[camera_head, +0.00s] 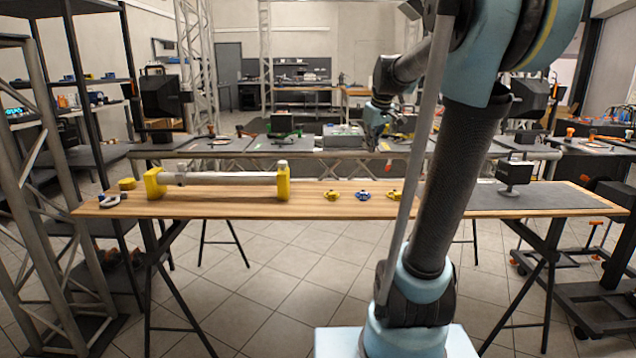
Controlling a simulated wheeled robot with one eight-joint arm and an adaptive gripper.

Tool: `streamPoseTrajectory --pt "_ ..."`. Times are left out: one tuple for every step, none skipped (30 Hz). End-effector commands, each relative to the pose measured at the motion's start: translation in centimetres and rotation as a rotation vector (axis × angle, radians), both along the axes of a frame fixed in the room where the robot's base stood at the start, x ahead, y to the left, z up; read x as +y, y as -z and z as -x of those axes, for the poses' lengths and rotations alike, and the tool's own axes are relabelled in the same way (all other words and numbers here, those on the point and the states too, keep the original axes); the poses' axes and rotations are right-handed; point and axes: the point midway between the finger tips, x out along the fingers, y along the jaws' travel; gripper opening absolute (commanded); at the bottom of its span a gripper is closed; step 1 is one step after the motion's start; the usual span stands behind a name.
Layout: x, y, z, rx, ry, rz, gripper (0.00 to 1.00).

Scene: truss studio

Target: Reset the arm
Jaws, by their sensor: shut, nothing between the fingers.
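My arm rises from its light blue base at the lower right and bends back over the far side of the wooden table (230,206). My gripper (372,143) hangs at the arm's end, pointing down, above and behind the table's far edge. It is small and dark here; it is shut, and nothing shows in it. It is apart from the things on the table.
A grey tube (225,179) rests across two yellow stands on the table's left. Small yellow and blue parts (363,195) lie mid-table. A dark mat (535,198) covers the right end, with a black device (515,174). A metal truss (50,190) stands left.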

Motion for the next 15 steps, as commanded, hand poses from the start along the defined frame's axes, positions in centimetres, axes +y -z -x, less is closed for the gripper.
streamPoseTrajectory --pt "0.0 0.9 2.0 0.013 0.023 -0.007 0.0" --pt "0.0 1.5 3.2 0.021 0.039 -0.01 0.0" --pt "0.0 2.2 4.6 0.034 0.061 -0.015 0.0" --pt "0.0 2.8 5.7 0.043 0.078 -0.019 0.0" --pt "-0.1 3.4 6.8 0.051 0.095 -0.022 0.0" --pt "-0.1 4.3 8.3 0.061 0.117 -0.027 0.0" --pt "-0.1 4.9 9.4 0.07 0.135 -0.031 0.0" --pt "-0.2 5.6 10.5 0.079 0.151 -0.034 0.0" --pt "-0.2 6.4 11.9 0.09 0.173 -0.039 0.0" --pt "-0.2 7.1 12.9 0.097 0.191 -0.042 0.0" --pt "-0.3 7.8 14.0 0.105 0.209 -0.045 0.0" --pt "-0.3 8.8 15.4 0.117 0.232 -0.047 0.0" --pt "-0.4 9.5 16.4 0.124 0.249 -0.049 0.0" --pt "-0.4 10.3 17.4 0.132 0.267 -0.052 0.0" --pt "-0.5 11.3 18.8 0.143 0.29 -0.056 0.0"
